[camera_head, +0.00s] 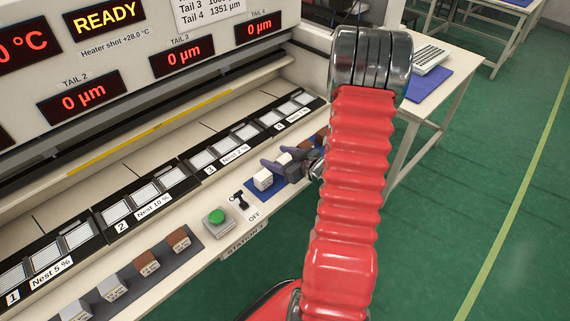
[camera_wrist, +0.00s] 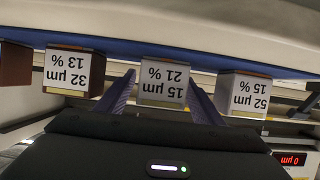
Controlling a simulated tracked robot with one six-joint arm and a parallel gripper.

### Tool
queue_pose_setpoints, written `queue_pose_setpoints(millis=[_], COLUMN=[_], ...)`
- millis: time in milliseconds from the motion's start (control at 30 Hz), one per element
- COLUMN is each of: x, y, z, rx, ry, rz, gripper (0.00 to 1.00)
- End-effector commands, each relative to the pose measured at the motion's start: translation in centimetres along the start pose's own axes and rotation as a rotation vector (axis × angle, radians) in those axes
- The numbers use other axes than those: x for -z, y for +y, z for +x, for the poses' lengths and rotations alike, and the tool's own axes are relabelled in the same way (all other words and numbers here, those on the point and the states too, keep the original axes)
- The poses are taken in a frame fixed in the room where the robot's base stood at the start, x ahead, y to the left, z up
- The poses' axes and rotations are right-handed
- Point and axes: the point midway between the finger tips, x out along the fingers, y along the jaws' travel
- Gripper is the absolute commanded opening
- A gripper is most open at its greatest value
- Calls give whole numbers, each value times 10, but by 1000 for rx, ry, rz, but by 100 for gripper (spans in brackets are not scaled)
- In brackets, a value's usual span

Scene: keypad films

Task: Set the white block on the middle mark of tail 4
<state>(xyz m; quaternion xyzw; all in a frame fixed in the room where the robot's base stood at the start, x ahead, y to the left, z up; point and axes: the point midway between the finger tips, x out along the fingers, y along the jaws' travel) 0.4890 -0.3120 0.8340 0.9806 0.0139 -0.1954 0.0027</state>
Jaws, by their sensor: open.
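A white block (camera_head: 263,178) stands on the blue mat at the left end of its row. My gripper (camera_head: 280,158) is open with purple fingers at the row. In the wrist view its fingers (camera_wrist: 160,80) stand on either side of a greyish block labelled 15 µm 21 % (camera_wrist: 162,86). I cannot tell whether they touch it. Tail 4's strip has three pale windows, and its middle one (camera_head: 287,108) is bare.
The 32 µm 13 % block (camera_wrist: 73,73) stands at left in the wrist view. A green button (camera_head: 216,216) and a black switch (camera_head: 240,200) lie left of the blue mat (camera_head: 256,192). More blocks (camera_head: 148,262) stand on a dark tray. The tail 4 display (camera_head: 254,28) reads 0 µm.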

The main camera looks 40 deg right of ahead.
Motion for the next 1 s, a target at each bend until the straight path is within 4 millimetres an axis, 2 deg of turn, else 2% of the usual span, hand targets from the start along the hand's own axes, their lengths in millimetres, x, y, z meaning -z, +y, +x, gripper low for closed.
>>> queue_pose_setpoints(millis=[467, 1000], x=[0, 0], y=[0, 0], z=[0, 0], rx=[0, 0], ry=[0, 0], rz=[0, 0], gripper=[61, 24])
